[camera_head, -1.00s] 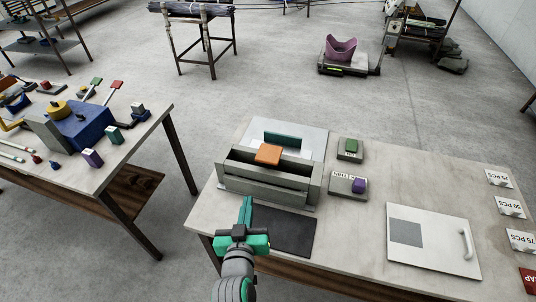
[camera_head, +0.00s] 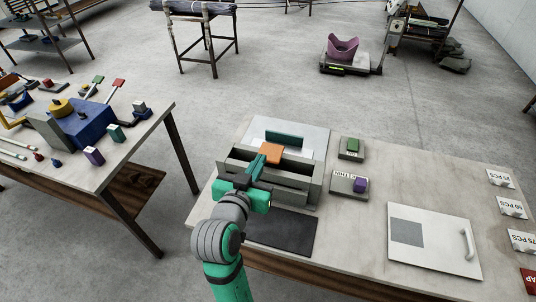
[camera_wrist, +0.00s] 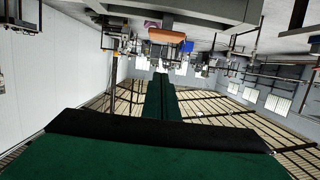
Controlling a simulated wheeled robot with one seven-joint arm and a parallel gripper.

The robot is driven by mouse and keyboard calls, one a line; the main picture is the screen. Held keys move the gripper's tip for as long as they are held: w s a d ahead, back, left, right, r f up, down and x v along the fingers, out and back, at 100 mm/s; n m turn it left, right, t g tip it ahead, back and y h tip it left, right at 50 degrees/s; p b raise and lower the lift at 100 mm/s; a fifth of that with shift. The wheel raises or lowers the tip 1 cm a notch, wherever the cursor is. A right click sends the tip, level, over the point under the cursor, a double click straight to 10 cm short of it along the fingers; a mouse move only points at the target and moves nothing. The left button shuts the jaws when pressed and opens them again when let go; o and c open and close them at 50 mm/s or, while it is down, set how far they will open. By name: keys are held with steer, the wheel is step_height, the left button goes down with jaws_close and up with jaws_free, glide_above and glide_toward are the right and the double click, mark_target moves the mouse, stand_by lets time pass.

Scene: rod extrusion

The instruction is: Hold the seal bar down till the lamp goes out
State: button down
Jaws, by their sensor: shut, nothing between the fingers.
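The sealer (camera_head: 285,188) is a grey box-shaped machine on the pale table, with a white panel at its back. In the wrist view the orange pad (camera_wrist: 166,36) is ahead of and above the fingertips. My gripper (camera_head: 264,158) is shut and empty. Its fingertips are at the left edge of the orange pad in the head view; I cannot tell whether they touch it. I cannot make out a lit lamp.
A green block (camera_head: 351,148) and a purple knob (camera_head: 360,184) on grey bases stand right of the sealer. A dark mat (camera_head: 282,232) lies in front. A white board with a handle (camera_head: 433,241) and several labelled cards (camera_head: 500,178) are farther right.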

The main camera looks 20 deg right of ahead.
glide_above(269, 158)
steer(key=f, duration=0.2)
steer(key=shift+w+d+f, duration=0.1)
steer(key=shift+d+f, duration=0.15)
steer(key=shift+f, duration=0.05)
steer(key=f, duration=0.2)
steer(key=shift+a+f, duration=0.3)
steer(key=shift+a, duration=0.05)
steer(key=shift+d+f, duration=0.1)
steer(key=shift+f, duration=0.5)
